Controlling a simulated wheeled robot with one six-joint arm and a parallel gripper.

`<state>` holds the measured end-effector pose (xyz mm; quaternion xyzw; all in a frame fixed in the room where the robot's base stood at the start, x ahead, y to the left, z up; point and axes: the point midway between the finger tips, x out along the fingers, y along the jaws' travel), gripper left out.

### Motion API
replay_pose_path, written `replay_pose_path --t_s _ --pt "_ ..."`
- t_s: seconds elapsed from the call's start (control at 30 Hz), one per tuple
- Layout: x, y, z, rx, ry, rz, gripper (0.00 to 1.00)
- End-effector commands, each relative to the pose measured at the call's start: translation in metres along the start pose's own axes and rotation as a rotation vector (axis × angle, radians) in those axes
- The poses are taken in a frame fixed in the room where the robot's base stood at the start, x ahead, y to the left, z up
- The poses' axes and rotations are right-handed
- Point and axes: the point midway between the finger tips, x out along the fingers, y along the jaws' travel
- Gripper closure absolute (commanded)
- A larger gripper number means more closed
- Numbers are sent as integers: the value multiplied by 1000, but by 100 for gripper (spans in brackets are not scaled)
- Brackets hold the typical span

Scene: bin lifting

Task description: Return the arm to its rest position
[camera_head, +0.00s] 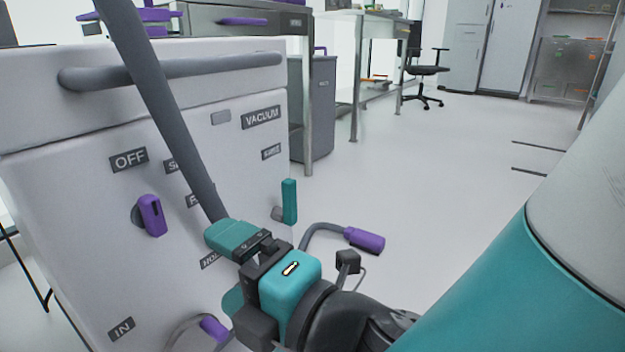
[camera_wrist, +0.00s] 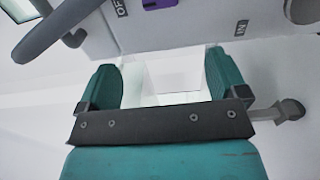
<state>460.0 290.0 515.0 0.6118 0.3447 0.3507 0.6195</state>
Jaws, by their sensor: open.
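My gripper (camera_head: 232,268) is low in front of the white machine in the head view, with its teal fingers apart. In the wrist view my gripper (camera_wrist: 161,80) also shows open, with nothing held between the fingers. Behind the gap is only pale surface. The white machine (camera_head: 75,180) has labels such as OFF, VACUUM and IN on its front. A long grey bar (camera_head: 165,100) slants down across it and ends, in the picture, at the upper finger. I cannot tell whether they touch.
A purple knob (camera_head: 151,215), a teal lever (camera_head: 289,201) and a purple-ended grey lever (camera_head: 365,240) are near my gripper. A grey handle (camera_head: 180,69) runs along the machine's top. Open floor (camera_head: 430,165) lies to the right, with a chair (camera_head: 425,72) farther back.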

Motion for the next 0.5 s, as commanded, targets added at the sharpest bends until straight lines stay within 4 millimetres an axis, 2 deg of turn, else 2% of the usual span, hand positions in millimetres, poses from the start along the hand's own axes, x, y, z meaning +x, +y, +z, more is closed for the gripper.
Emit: replay_pose_path --t_s 0.2,0.27,0.37,0.43,0.5 --pt "0 -3 -2 -2 4 -9 8" --pt "0 1 3 17 -16 -13 8" --pt "-4 16 35 116 -129 -46 8" --pt "-13 32 73 262 -275 -91 8" --pt "-31 46 114 464 -452 -154 8"
